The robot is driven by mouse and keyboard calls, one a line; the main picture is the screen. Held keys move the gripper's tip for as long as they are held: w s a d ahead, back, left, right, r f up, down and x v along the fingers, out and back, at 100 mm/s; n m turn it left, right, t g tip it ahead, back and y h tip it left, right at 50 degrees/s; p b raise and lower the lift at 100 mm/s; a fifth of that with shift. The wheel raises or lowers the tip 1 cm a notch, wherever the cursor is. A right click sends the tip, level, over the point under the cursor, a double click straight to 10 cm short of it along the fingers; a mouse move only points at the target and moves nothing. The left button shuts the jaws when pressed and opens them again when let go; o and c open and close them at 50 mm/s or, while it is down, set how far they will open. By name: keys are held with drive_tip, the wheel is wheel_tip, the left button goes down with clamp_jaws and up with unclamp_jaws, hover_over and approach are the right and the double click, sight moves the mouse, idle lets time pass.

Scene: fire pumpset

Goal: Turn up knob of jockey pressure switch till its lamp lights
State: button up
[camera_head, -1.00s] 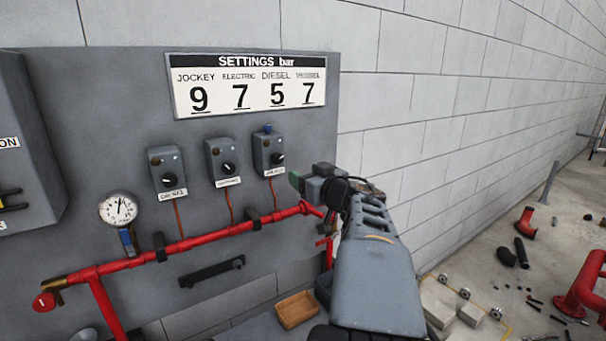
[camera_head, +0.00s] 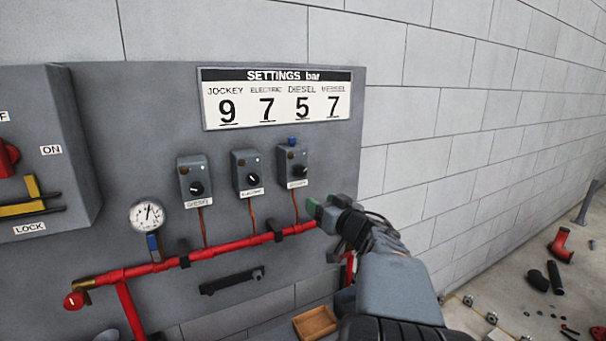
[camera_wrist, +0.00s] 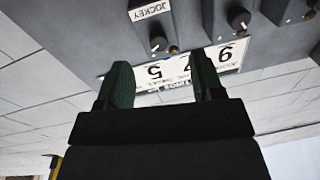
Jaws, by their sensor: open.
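The jockey pressure switch (camera_head: 292,165) is the rightmost of three grey boxes on the panel in the head view, with a blue part on top. Its black knob (camera_head: 300,171) is on the front. In the wrist view the label JOCKEY (camera_wrist: 150,10) appears beside its knob (camera_wrist: 158,44), with a small dark brownish lamp (camera_wrist: 174,50) that looks unlit. My gripper (camera_head: 319,211) is below and right of that box in the head view, apart from it. In the wrist view its two green fingers (camera_wrist: 163,80) are spread with nothing between them.
The settings board (camera_head: 277,103) shows jockey 9. The electric switch (camera_head: 247,173) and diesel switch (camera_head: 194,180) stand to the left. A red pipe (camera_head: 215,257) with a gauge (camera_head: 147,215) runs below. A wooden tray (camera_head: 316,323) is low down. The wall at right is clear.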

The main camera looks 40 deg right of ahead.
sight(302, 174)
drive_tip(key=w+r+t+p, duration=0.1)
drive_tip(key=w, duration=0.2)
drive_tip(key=w+d+r+t+h+p, duration=0.1)
drive_tip(key=w+p, duration=0.1)
drive_tip(key=w, duration=0.2)
drive_tip(key=w+d+r+t+h+p, duration=0.1)
drive_tip(key=w+r+t+p, duration=0.1)
drive_tip(key=w, duration=0.2)
drive_tip(key=shift+n, duration=0.4)
drive_tip(key=c, duration=0.9)
drive_tip(key=shift+a+f+h, duration=0.1)
drive_tip(key=shift+f+h, duration=0.05)
drive_tip(key=shift+h, duration=0.15)
